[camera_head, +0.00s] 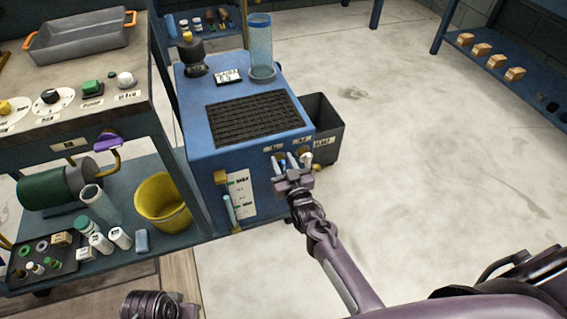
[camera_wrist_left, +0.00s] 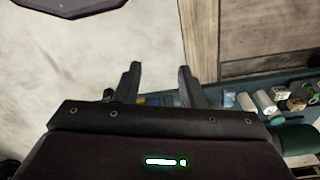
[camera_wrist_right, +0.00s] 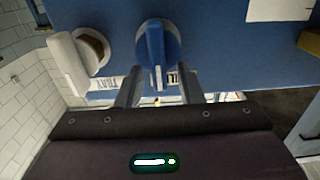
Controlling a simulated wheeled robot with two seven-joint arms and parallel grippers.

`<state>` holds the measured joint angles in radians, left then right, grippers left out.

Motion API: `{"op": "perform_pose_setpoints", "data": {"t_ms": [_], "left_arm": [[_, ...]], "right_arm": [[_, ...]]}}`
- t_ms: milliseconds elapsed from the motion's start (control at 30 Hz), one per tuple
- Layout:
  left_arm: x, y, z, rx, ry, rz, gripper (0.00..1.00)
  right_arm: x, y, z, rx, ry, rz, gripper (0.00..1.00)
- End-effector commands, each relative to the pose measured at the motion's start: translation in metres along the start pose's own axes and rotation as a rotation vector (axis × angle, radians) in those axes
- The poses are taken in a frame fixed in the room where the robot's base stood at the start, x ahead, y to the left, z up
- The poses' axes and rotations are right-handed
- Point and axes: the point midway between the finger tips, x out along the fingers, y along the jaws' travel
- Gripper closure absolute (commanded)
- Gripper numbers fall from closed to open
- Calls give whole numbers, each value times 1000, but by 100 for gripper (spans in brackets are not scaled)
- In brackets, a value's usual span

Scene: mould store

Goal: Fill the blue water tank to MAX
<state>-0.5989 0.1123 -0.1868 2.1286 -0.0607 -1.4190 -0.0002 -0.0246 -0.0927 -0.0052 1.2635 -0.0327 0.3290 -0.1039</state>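The blue water tank (camera_head: 200,135) stands at centre left in the head view, with a dark grated top. On its front are a white level scale (camera_head: 241,190) and a clear sight tube (camera_head: 229,212); I cannot read the water level. My right gripper (camera_head: 288,172) is at the valves on the tank's front right. In the right wrist view its open fingers (camera_wrist_right: 157,88) are either side of the lower end of a blue valve handle (camera_wrist_right: 155,45); contact is unclear. A white handle (camera_wrist_right: 68,62) is beside it. My left gripper (camera_wrist_left: 157,85) is open and empty over the floor.
A dark bin (camera_head: 325,130) stands right of the tank. A clear cylinder (camera_head: 261,50) and a dark knobbed object (camera_head: 192,55) are on top. A yellow bucket (camera_head: 160,200) and bottles (camera_head: 100,242) sit on the left bench's lower shelf.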

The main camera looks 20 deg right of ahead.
Motion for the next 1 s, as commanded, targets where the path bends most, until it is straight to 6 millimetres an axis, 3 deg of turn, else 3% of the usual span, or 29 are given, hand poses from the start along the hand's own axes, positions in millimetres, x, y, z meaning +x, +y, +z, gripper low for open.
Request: {"op": "perform_pose_setpoints", "data": {"t_ms": [133, 367, 600, 800, 1000], "left_arm": [[0, 0, 0, 0, 0, 0, 64], [0, 0, 0, 0, 0, 0, 64], [-2, 0, -1, -1, 5, 0, 64], [29, -4, 0, -12, 6, -2, 64], [43, -5, 0, -17, 12, -3, 64]], "right_arm": [[0, 0, 0, 0, 0, 0, 69], [0, 0, 0, 0, 0, 0, 99], [0, 1, -1, 39, -1, 1, 100], [-1, 7, 0, 278, -2, 1, 100], [-1, 11, 3, 454, -2, 1, 100]]}}
